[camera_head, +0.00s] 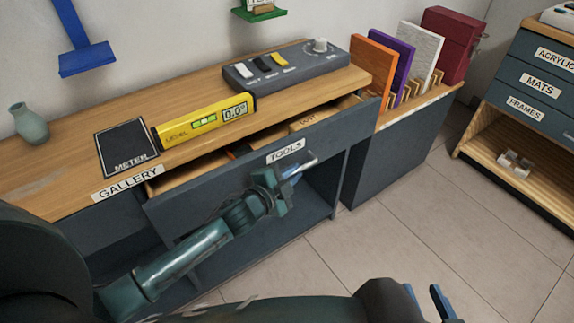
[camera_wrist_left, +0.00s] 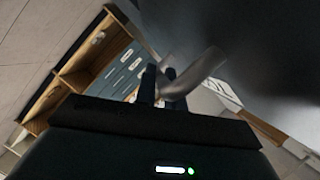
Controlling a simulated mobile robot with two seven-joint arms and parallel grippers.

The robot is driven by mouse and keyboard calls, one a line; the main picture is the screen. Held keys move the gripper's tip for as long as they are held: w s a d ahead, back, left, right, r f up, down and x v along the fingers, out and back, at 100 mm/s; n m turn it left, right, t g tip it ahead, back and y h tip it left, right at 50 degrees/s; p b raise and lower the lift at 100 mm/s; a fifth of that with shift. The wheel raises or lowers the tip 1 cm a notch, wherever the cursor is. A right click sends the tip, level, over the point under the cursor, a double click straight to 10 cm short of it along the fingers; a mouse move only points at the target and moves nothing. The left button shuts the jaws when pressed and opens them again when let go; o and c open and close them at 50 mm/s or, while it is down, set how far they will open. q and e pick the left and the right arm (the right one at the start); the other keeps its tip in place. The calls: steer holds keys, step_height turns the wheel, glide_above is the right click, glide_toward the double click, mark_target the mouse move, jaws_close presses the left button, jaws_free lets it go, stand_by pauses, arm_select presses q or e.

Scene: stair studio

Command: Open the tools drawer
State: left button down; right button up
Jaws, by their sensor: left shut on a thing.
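The tools drawer (camera_head: 235,180) is the dark grey drawer with the white TOOLS label, under the wooden counter. It stands partly open, and its inside shows behind the front, with a wooden box in it. My left gripper (camera_head: 290,175) is shut on the metal drawer handle (camera_head: 308,163) below the label. In the left wrist view the fingers (camera_wrist_left: 162,88) close around the bent metal handle (camera_wrist_left: 200,70). My right gripper (camera_head: 430,300) is at the bottom edge, with its two blue fingers apart and nothing visible between them.
On the counter (camera_head: 60,180) are a yellow level (camera_head: 204,119), a METER panel (camera_head: 127,146), a grey switch box (camera_head: 286,64) and a vase (camera_head: 29,124). Coloured boards stand in a rack at right. Another drawer cabinet (camera_head: 525,90) is far right. Tiled floor before the drawer is clear.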

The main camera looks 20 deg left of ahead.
arm_select(q)
steer(key=s+d, duration=0.7)
steer(key=d, duration=0.2)
steer(key=shift+s+p, duration=0.15)
steer(key=shift+p, duration=0.2)
arm_select(e)
steer(key=shift+w+a+f, duration=0.1)
steer(key=shift+w+a, duration=0.05)
steer(key=shift+a, duration=0.05)
arm_select(q)
steer(key=shift+d, duration=0.1)
steer(key=c, duration=1.5)
jaws_free()
